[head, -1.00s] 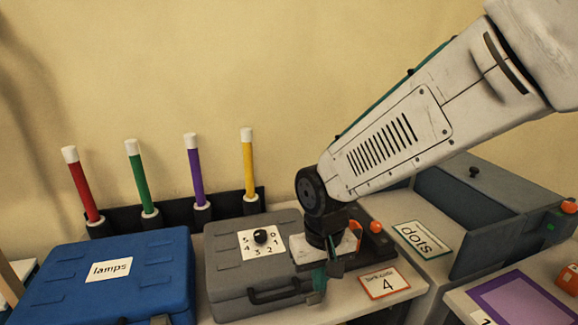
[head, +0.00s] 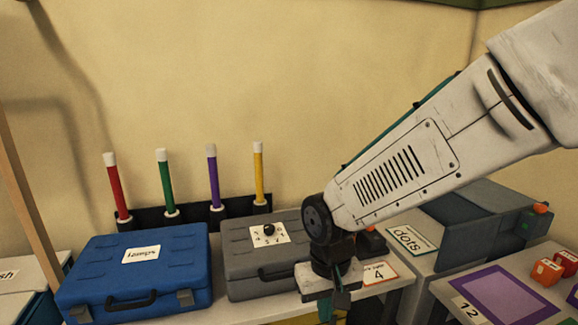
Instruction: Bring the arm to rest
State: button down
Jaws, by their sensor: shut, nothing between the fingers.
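My gripper (head: 335,303) hangs from the arm in the lower middle of the head view. It points down, in front of the right end of the grey case (head: 250,270), and is shut with nothing held. Whether it touches the case or the table edge, I cannot tell. The arm reaches in from the upper right. The grey case is closed and has a black knob (head: 269,229) on a numbered white dial. My wrist hides part of the case's right end.
A closed blue case (head: 135,270) labelled "lamps" stands left. Red, green, purple and yellow rods (head: 258,175) stand in a black rack behind. A sign with a 4 (head: 380,273), a grey box labelled "dots" (head: 412,238), a purple-bordered mat (head: 470,285) and orange cubes (head: 546,271) lie right.

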jog(key=s+d+r+m, duration=0.1)
jog(key=s+d+r, duration=0.5)
jog(key=s+d, duration=0.2)
jog(key=s+d+r+m+t, duration=0.1)
jog(key=s+d+r+m, duration=0.1)
jog(key=s+d+r, duration=0.5)
jog(key=d, duration=0.4)
jog(key=shift+s+d, duration=0.35)
jog(key=shift+s, duration=0.05)
